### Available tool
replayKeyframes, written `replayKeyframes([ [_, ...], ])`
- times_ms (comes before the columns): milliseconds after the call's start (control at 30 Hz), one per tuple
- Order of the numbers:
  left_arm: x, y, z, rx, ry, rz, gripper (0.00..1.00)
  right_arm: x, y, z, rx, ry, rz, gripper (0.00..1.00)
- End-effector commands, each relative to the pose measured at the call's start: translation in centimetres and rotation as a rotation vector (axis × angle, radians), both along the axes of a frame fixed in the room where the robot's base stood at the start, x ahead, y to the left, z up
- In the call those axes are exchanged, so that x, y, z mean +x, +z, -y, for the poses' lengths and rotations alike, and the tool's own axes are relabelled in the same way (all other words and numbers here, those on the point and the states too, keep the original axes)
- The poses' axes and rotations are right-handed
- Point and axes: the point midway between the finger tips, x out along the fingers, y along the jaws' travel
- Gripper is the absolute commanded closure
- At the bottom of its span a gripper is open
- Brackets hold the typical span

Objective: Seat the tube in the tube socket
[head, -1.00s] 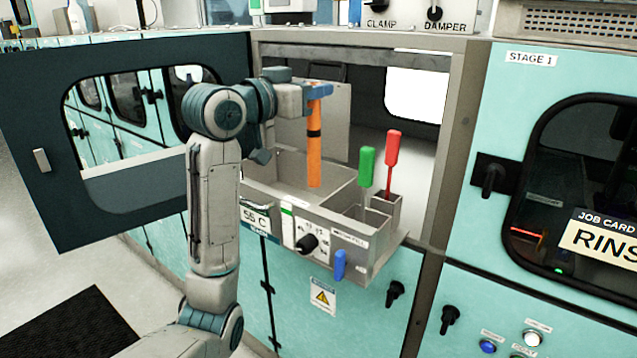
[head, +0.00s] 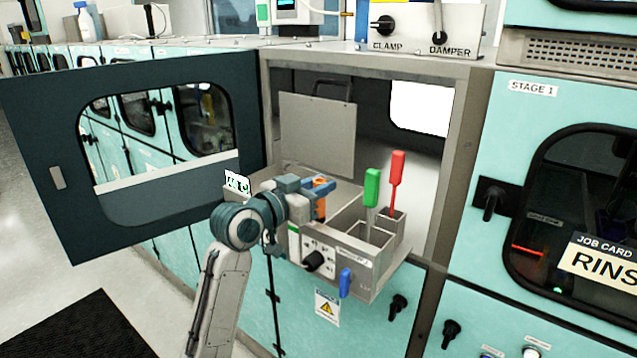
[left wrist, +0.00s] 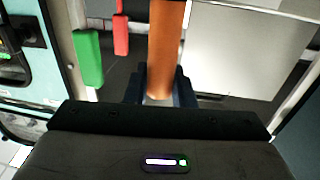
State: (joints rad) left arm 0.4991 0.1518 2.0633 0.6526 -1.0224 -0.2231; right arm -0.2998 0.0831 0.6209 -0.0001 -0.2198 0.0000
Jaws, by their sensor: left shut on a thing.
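The orange tube (head: 320,207) is in the grip of my left gripper (head: 320,187) over the open basin of the module's drawer. Only a short length of the tube shows below the blue fingers; its lower end is hidden by the drawer's front and my wrist. In the left wrist view the tube (left wrist: 166,45) stands between the two dark fingers (left wrist: 160,88), which are shut on it. I cannot make out the tube socket; it may be hidden inside the basin. My right gripper is not in view.
Green-handled (head: 372,187) and red-handled (head: 396,170) tools stand in compartments to the right of the tube. A blue handle (head: 345,282) and a black knob (head: 314,261) are on the drawer front. A grey lid panel (head: 318,130) stands behind; an open dark door (head: 60,150) is at left.

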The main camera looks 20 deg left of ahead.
Motion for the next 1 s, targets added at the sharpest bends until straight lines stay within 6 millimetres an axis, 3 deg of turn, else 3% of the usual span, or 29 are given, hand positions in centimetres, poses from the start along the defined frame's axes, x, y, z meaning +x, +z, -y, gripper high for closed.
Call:
replayKeyframes([
  [400,0.0,-0.7,0.0,0.000,0.000,0.000,1.00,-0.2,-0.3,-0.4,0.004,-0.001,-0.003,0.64],
  [433,0.0,-0.6,0.0,0.000,0.000,0.000,0.72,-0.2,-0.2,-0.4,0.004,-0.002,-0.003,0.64],
  [500,0.0,-0.5,0.0,0.000,0.000,0.000,0.58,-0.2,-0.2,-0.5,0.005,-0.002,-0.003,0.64],
  [533,0.0,-0.5,0.0,0.000,0.000,0.000,0.56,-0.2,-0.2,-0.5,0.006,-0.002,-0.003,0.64],
  [867,0.0,0.0,0.0,0.000,0.000,0.001,0.56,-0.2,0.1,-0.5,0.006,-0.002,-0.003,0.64],
  [1000,-1.3,-0.5,-0.8,0.004,0.003,0.003,0.56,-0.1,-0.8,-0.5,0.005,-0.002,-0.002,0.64],
])
